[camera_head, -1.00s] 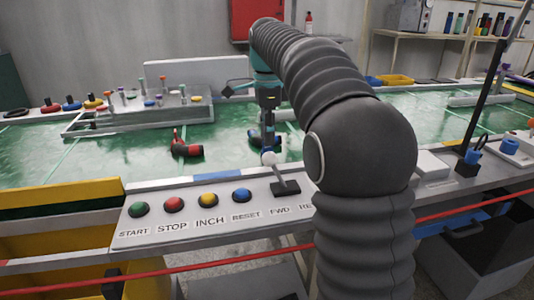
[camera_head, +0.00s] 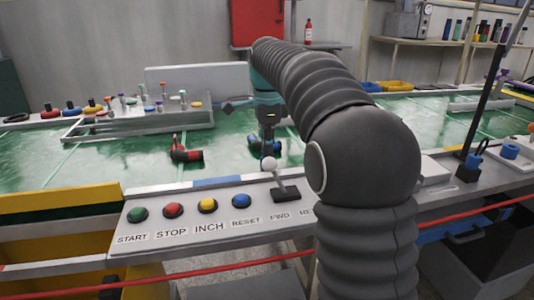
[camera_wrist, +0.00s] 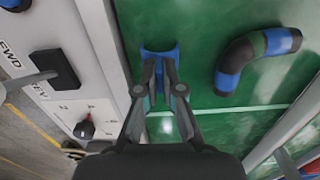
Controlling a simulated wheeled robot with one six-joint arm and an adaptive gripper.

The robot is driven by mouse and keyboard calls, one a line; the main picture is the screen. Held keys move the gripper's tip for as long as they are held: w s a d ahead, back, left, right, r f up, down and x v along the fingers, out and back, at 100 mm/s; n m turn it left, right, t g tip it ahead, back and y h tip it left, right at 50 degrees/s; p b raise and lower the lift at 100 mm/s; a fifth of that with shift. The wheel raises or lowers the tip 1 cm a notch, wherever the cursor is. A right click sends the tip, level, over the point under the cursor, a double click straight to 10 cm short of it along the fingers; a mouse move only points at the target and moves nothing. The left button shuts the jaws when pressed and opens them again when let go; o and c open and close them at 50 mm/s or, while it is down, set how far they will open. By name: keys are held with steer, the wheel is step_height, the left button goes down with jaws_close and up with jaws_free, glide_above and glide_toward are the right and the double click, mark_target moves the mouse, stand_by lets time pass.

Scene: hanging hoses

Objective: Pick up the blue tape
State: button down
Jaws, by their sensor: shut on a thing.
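My gripper (camera_wrist: 161,75) points down at the green bench in the wrist view, with its fingers close together. It is shut on a small blue piece, the blue tape (camera_wrist: 147,52), whose edges show around the fingertips. The fingers hide most of it. In the head view my gripper (camera_head: 268,148) is low over the green surface, behind the white-knobbed lever. The tape cannot be made out clearly there.
A red and black hose (camera_head: 185,151) lies further left. The button panel (camera_head: 190,218) and lever (camera_head: 277,178) stand in front. A valve rack (camera_head: 140,120) is behind left.

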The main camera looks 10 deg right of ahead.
steer(key=shift+r, duration=0.1)
steer(key=shift+r, duration=0.6)
step_height(320, 180, up, 2)
steer(key=shift+r+p, duration=0.2)
steer(key=shift+p, duration=0.3)
steer(key=s+d+r, duration=0.7)
steer(key=s, duration=0.2)
steer(key=shift+d, duration=0.2)
steer(key=shift+r, duration=0.1)
